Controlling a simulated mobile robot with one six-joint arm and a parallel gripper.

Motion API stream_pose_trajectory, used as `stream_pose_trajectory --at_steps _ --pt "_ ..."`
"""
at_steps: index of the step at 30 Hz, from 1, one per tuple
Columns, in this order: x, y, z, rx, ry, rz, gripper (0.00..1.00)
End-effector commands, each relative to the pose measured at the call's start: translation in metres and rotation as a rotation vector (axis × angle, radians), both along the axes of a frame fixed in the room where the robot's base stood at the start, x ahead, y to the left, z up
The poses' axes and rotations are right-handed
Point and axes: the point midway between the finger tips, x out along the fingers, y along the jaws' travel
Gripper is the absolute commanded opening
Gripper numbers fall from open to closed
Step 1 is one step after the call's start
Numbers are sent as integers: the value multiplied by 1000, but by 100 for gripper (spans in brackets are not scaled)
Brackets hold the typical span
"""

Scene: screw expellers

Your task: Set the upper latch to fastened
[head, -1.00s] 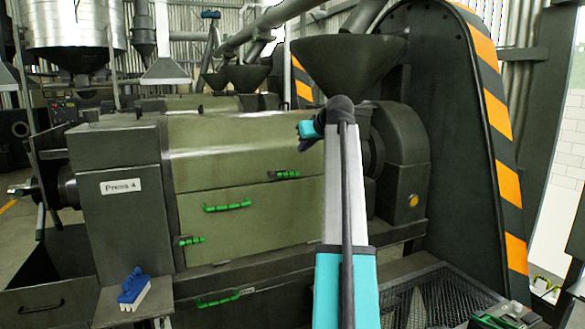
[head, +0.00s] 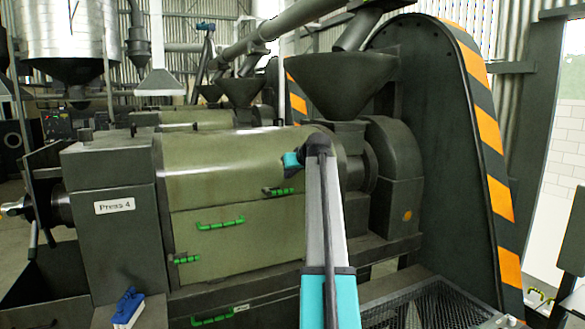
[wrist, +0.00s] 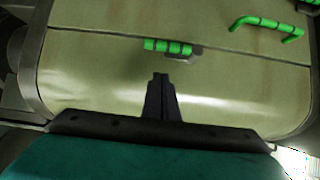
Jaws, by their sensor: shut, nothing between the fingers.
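The upper latch (head: 280,191) is a short green ribbed lever at the right end of the seam between the press's upper cover and lower door. It lies roughly level, along the seam. In the wrist view the upper latch (wrist: 167,47) is just beyond my fingertips, with a dark mount at its right end. My gripper (wrist: 160,78) is shut and empty, apart from the latch. In the head view my gripper (head: 290,162) is just above and right of it, its fingers partly hidden. A lower green latch (head: 186,260) sits at the door's lower left.
A green door handle (head: 220,224) sticks out below and left of the upper latch; it also shows in the wrist view (wrist: 268,27). A dark hopper (head: 340,80) stands behind my arm. A blue-handled brush (head: 128,306) lies on a ledge at lower left.

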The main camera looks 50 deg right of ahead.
Motion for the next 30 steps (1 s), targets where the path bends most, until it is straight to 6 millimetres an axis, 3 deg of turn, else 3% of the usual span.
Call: stream_pose_trajectory --at_steps 3,15,30 --pt "14 -5 -7 1 2 1 0" --pt "18 -6 -43 1 2 1 0" --pt "19 -6 -48 1 0 1 0"
